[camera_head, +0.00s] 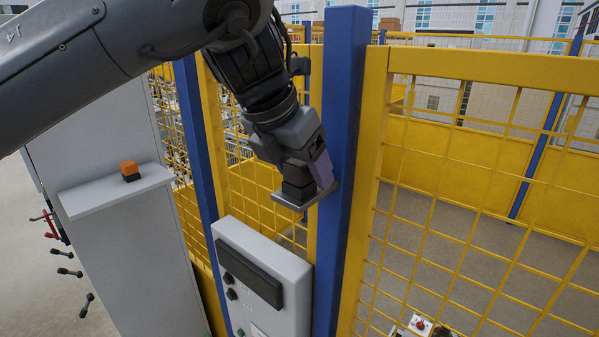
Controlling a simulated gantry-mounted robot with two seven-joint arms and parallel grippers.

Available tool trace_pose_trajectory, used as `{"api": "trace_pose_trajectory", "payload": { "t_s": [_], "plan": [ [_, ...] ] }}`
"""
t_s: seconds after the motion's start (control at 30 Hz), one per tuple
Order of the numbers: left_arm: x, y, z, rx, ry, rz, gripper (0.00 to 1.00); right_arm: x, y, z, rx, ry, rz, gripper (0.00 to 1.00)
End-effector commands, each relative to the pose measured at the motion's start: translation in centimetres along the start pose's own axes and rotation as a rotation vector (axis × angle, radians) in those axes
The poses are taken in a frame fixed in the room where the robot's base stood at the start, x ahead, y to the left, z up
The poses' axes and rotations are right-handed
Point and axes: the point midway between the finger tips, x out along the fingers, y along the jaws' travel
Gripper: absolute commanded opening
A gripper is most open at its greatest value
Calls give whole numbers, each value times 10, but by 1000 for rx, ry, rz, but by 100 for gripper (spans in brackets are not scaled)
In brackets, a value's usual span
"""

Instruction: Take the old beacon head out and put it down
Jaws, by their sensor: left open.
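My left gripper (305,172) reaches in from the upper left and points down over a small grey bracket plate (287,202) at the blue post. It is open, with its fingers around or just above a dark block (298,190) on the plate. I cannot tell whether the fingers touch it, nor whether this block is the old beacon head or its base; the gripper hides most of that spot. A small beacon head with an orange top (129,168) and a dark base stands upright on a light grey shelf (80,200) at the left. My right gripper is not in view.
The blue post (340,120) stands right beside the gripper. Yellow mesh fence panels (455,180) spread to the right and behind. A grey control box (290,290) with a dark panel is below the bracket. The shelf has bare room around the orange-topped beacon head.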

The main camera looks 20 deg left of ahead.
Motion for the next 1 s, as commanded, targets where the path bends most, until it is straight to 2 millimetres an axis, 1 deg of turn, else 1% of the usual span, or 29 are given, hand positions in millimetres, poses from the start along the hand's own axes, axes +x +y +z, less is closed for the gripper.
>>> {"api": "trace_pose_trajectory", "payload": {
  "t_s": [0.1, 0.33, 0.37, 0.7, 0.73, 1.0],
  "plan": [
    [7, 0, 0, 1, 0, -1, 72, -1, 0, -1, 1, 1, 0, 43],
    [8, 0, 0, 1, -2, 1, 72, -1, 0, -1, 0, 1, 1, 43],
    [8, 0, 0, 1, -2, 1, 70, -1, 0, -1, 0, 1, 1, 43],
    [8, 0, 0, 0, -2, 0, 18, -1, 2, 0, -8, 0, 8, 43],
    [8, 0, 0, 0, -2, 0, 15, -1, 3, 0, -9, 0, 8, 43],
    [7, 0, 1, 0, -2, 0, 15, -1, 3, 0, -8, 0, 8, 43]
  ]
}}
